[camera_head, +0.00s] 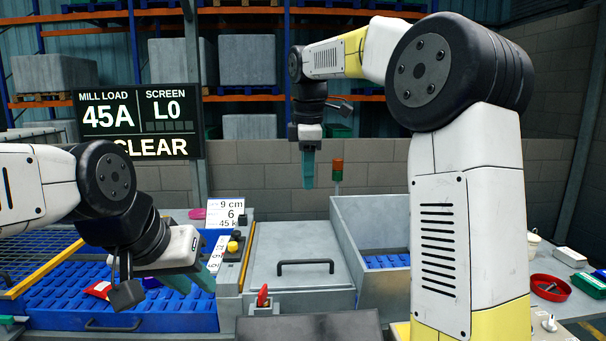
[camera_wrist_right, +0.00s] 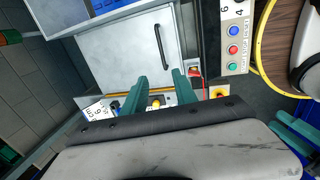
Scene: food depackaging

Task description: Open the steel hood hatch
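The steel hood hatch (camera_head: 270,250) is a flat grey lid with a black bar handle (camera_head: 305,264) near its front edge. It lies closed in the middle of the head view. The hatch (camera_wrist_right: 120,50) and its handle (camera_wrist_right: 162,47) also show in the right wrist view. My right gripper (camera_head: 308,172) points down, high above and behind the hatch, clear of the handle. In the right wrist view its two teal fingers (camera_wrist_right: 160,80) stand apart with nothing held between them. My left gripper (camera_head: 204,277) hangs over the blue tray, left of the hatch; its finger gap is unclear.
A blue tray (camera_head: 55,313) with a red packet (camera_head: 98,289) lies left. A yellow button (camera_head: 233,246) and a red switch (camera_head: 263,296) flank the hatch. A steel bin (camera_head: 352,250) stands to its right. A screen (camera_head: 138,122) reads "45A", "L0", "CLEAR".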

